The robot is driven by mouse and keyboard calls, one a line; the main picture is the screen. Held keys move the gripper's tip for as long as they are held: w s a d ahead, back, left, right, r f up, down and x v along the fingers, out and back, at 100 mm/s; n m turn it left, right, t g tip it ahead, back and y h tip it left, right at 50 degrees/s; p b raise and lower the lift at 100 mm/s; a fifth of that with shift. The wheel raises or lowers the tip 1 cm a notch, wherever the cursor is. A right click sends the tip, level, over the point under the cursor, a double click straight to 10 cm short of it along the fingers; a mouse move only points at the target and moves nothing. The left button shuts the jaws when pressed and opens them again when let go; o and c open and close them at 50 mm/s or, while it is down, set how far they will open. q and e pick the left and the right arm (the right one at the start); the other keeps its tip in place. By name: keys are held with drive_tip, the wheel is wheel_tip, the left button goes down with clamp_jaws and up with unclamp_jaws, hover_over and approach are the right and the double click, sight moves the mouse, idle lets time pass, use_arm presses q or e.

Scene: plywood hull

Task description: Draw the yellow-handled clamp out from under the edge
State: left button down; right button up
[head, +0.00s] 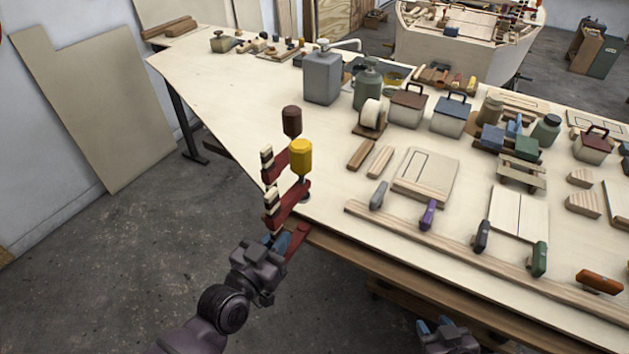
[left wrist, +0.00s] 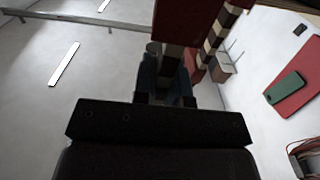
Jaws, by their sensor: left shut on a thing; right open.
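The yellow-handled clamp has a yellow grip (head: 301,158) standing upright over a red arm (head: 290,201) at the table's left front edge. A lower red bar (head: 298,239) shows beside the edge. My left gripper (head: 277,241) is shut on the clamp's lower part, just outside the edge. In the left wrist view, a dark red bar (left wrist: 182,22) rises from between my blue fingertips (left wrist: 166,80). Whether the lower jaw is still under the edge is hard to tell. My right gripper (head: 436,327) is open and empty at the bottom, below the front edge.
A brown-handled clamp (head: 291,121) with a red arm stands close behind the yellow one. A long wood strip (head: 450,247) and several small coloured-handled tools line the front edge. Open floor (head: 120,260) lies left of the table.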

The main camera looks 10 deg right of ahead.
use_arm(q)
drive_tip(key=shift+s+a+r, duration=0.1)
drive_tip(key=shift+s+a, duration=0.1)
drive_tip(key=shift+s, duration=0.1)
use_arm(e)
drive_tip(key=shift+w+r, duration=0.35)
drive_tip(key=shift+w, duration=0.05)
drive_tip(key=shift+w+r, duration=0.1)
drive_tip(key=shift+r, duration=0.05)
drive_tip(key=shift+s, duration=0.25)
